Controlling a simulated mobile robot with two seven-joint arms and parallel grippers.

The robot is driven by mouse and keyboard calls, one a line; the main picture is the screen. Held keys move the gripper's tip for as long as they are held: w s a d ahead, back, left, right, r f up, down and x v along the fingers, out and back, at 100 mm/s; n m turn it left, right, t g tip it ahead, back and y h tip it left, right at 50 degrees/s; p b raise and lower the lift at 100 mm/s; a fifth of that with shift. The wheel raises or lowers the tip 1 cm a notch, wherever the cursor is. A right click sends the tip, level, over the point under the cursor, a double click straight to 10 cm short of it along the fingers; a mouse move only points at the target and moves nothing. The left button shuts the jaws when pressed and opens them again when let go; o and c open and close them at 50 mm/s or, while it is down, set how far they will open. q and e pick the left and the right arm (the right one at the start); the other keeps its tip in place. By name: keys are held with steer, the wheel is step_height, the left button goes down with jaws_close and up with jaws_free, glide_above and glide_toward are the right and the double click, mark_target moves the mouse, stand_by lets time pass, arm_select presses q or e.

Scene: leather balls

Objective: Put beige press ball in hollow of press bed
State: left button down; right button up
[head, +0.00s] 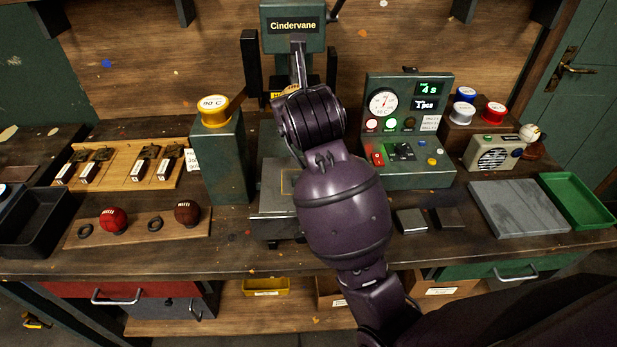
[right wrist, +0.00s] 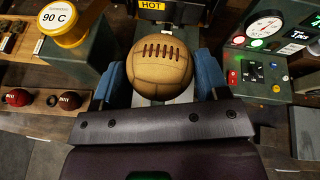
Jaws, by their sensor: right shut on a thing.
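The beige press ball (right wrist: 160,68), with dark lacing, sits between the blue fingers of my right gripper (right wrist: 161,82) in the right wrist view. The gripper is shut on it. In the head view my right arm reaches to the press (head: 292,28) marked Cindervane, and its wrist hides most of the ball and gripper. A grey metal part of the press base (head: 268,205) shows left of my arm. The hollow of the press bed is hidden, so I cannot tell whether the ball touches it. A HOT label (right wrist: 152,5) is beyond the ball. My left gripper is not in view.
A green post with a yellow 90 C cap (head: 214,108) stands left of the press, and a control box (head: 408,135) stands right. A red ball (head: 113,220) and a brown ball (head: 187,213) rest on a board at left. A grey slab (head: 518,208) lies at right.

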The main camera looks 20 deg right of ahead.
step_height(320, 180, down, 18)
steer(key=shift+f+b, duration=0.2)
steer(key=shift+b, duration=0.2)
steer(key=shift+f, duration=0.15)
steer(key=o, duration=1)
steer(key=shift+c, duration=0.2)
steer(key=v, duration=1.2)
